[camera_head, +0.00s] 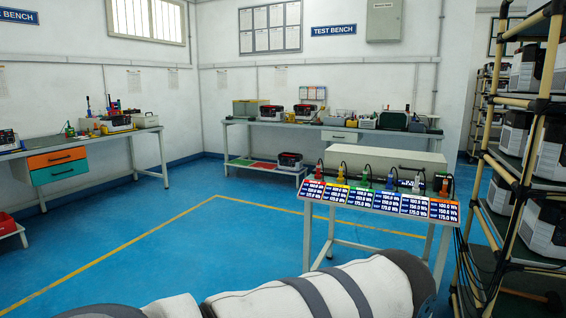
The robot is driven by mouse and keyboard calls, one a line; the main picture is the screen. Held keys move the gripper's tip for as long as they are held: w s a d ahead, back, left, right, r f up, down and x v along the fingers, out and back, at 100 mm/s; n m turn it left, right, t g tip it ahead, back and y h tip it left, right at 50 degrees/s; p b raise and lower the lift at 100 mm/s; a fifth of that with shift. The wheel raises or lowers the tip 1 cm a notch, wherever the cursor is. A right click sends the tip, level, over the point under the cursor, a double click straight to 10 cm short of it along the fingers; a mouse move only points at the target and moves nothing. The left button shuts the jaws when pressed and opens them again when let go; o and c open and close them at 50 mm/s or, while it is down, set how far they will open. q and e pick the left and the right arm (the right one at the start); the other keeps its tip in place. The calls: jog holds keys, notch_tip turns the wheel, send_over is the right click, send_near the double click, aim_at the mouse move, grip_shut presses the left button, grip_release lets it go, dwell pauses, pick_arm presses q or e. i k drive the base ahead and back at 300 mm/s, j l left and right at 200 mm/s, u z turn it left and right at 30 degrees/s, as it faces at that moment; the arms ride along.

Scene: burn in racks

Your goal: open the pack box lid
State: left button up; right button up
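No box in the camera_head view can be clearly identified as the pack box, and no open lid shows. A long beige box (400,158) lies on a small metal stand at the right, its top flat and closed. Several dark-and-white box-shaped units (551,160) sit on the rack at the right edge; their details are too small or cut off to tell lids. Neither gripper is in view. Only a white and grey part of my own arm crosses the bottom of the picture, well in front of the stand.
Coloured plugs and a row of number labels (380,199) line the stand's front edge. A pipe-framed rack (507,180) with hanging cables stands at right. Test benches stand at the back (345,131) and left (85,148). The blue floor (190,225) between is clear, with yellow lines.

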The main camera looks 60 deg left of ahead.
aim_at(408, 164)
jog(key=u, duration=1.3)
